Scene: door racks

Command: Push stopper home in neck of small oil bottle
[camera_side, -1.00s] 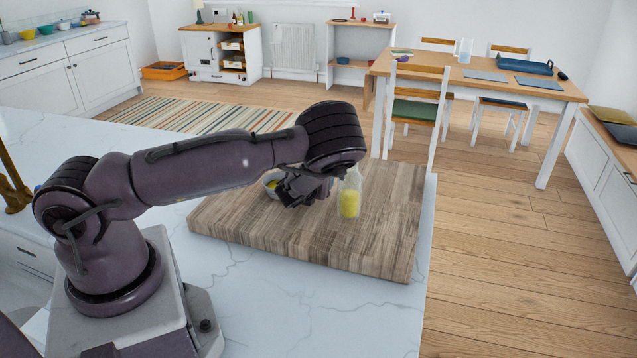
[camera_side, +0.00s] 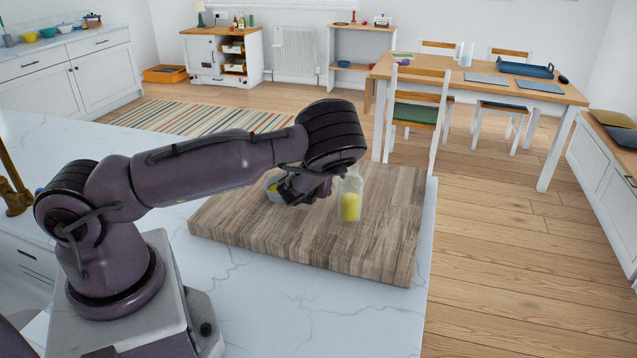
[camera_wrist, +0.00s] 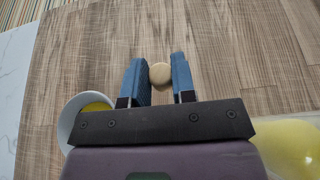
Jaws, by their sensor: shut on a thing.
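The small oil bottle (camera_side: 350,207) is clear glass with yellow oil. It stands upright on the wooden board (camera_side: 395,235); its neck is partly hidden by my wrist in the side view. In the wrist view the bottle (camera_wrist: 297,150) shows large and cut off at the lower right. A round, pale wooden stopper (camera_wrist: 160,75) sits between the blue fingertips of my gripper (camera_wrist: 157,68), which is shut on it. In the side view my gripper (camera_side: 303,190) is just left of the bottle, above the board. The stopper is apart from the bottle.
A small pale bowl (camera_wrist: 72,125) with something yellow in it is on the board left of my gripper; it is partly hidden behind the gripper in the side view. The right and front parts of the board are clear.

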